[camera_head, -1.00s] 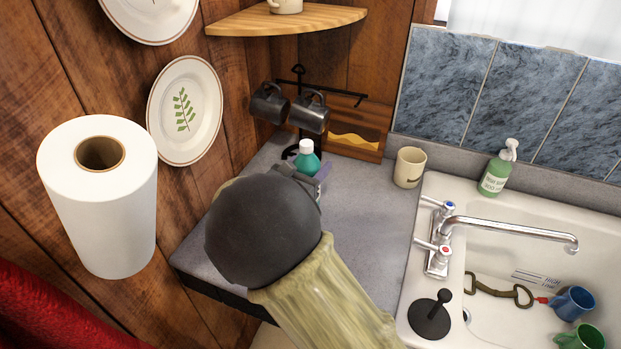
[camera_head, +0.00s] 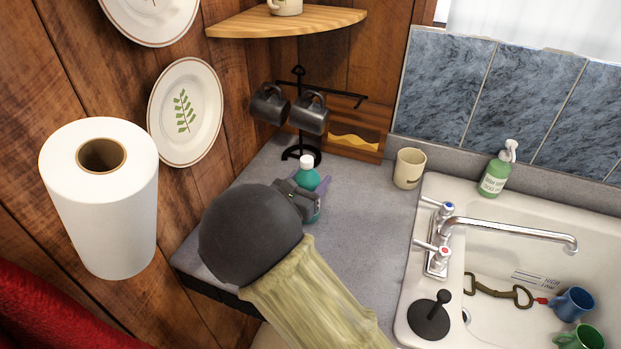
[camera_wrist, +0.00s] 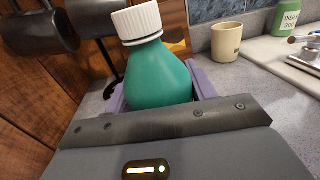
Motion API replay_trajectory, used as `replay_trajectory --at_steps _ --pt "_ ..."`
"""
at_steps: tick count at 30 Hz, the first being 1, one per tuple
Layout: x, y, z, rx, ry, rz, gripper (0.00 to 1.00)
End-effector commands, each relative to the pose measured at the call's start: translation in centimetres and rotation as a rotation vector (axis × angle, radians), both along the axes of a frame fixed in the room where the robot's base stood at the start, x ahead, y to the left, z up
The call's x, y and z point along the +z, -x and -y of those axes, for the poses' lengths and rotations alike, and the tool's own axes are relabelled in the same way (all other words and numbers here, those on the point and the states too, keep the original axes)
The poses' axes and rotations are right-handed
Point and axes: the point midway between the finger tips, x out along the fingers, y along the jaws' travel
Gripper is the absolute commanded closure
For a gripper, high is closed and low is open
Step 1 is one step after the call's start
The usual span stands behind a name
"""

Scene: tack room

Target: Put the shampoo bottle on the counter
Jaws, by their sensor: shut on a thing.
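The shampoo bottle (camera_head: 308,181) is teal with a white cap. My gripper (camera_head: 312,190) is shut on it, over the grey counter (camera_head: 355,218) left of the sink. In the wrist view the bottle (camera_wrist: 158,75) stands between the purple fingers of my gripper (camera_wrist: 160,90), tilted slightly to the left in that picture. Its lower part is hidden by my gripper, so I cannot tell whether its base touches the counter.
A black mug stand (camera_head: 300,155) with dark mugs stands behind the bottle. A beige cup (camera_head: 409,168) and a green soap bottle (camera_head: 496,172) are to the right. The sink (camera_head: 470,215) holds mugs. A paper roll (camera_head: 105,215) is at left. Counter right of the bottle is clear.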

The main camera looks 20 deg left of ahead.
Motion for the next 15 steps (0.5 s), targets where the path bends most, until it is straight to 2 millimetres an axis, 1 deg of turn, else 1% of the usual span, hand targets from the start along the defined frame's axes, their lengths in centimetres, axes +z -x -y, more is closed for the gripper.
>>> replay_trajectory --at_steps 1,3,4,12,15 --pt "-0.11 0.0 0.0 0.0 0.0 0.0 0.41" --pt "-0.07 0.0 -0.01 0.0 0.0 0.0 0.27" --pt "-0.07 0.0 -0.01 0.0 0.0 0.0 0.23" --pt "-0.01 0.0 -0.01 0.0 0.0 0.0 0.23" --pt "0.38 0.0 -0.01 0.0 0.0 0.0 0.23"
